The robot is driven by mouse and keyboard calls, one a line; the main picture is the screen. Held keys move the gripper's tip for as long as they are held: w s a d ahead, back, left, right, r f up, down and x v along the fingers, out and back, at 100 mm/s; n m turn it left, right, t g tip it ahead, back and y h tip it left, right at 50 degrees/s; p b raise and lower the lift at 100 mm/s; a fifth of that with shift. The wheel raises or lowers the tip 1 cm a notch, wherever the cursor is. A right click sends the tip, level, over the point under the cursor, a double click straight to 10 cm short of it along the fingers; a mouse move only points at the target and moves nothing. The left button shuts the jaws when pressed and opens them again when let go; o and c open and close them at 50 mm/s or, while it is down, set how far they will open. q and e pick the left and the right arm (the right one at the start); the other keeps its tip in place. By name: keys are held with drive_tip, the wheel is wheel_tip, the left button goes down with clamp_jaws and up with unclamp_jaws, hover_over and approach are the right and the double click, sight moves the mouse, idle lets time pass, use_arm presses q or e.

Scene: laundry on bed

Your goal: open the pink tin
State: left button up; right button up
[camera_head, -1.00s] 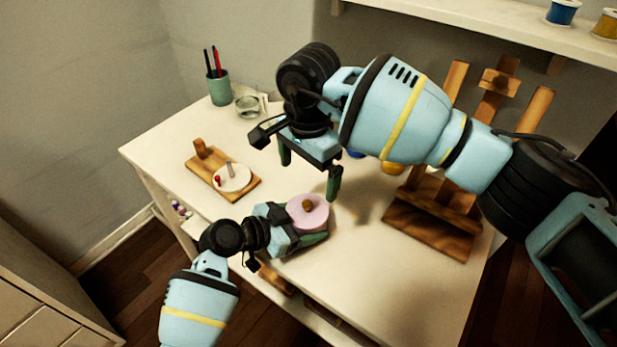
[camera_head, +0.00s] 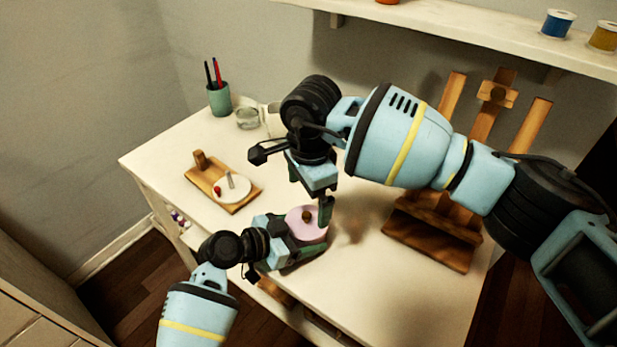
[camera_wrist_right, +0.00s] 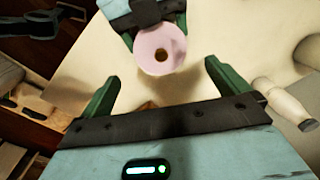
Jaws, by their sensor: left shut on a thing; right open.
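The pink tin (camera_head: 300,232) stands on the white table near its front edge, with a round brown knob (camera_head: 306,215) on its lid. My left gripper (camera_head: 296,240) is shut on the tin from the left, low on its side. My right gripper (camera_head: 310,200) is open above the tin, one finger pointing down near the lid's right side. In the right wrist view the tin (camera_wrist_right: 152,62) lies ahead, between and beyond the open green fingers (camera_wrist_right: 160,80), with nothing between them. My left gripper (camera_wrist_right: 140,18) shows behind it there.
A green pen cup (camera_head: 219,99) and a glass jar (camera_head: 247,118) stand at the back left. A wooden easel (camera_head: 437,240) stands at the right. The table's front right is clear.

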sight(307, 215)
drive_tip(key=shift+w+a+f, duration=0.1)
drive_tip(key=shift+f, duration=1.65)
drive_tip(key=shift+w+f, duration=0.1)
drive_tip(key=shift+f, duration=1.65)
drive_tip(key=c, duration=1)
drive_tip(key=shift+r, duration=0.25)
drive_tip(key=shift+r, duration=0.75)
drive_tip(key=shift+r, duration=0.25)
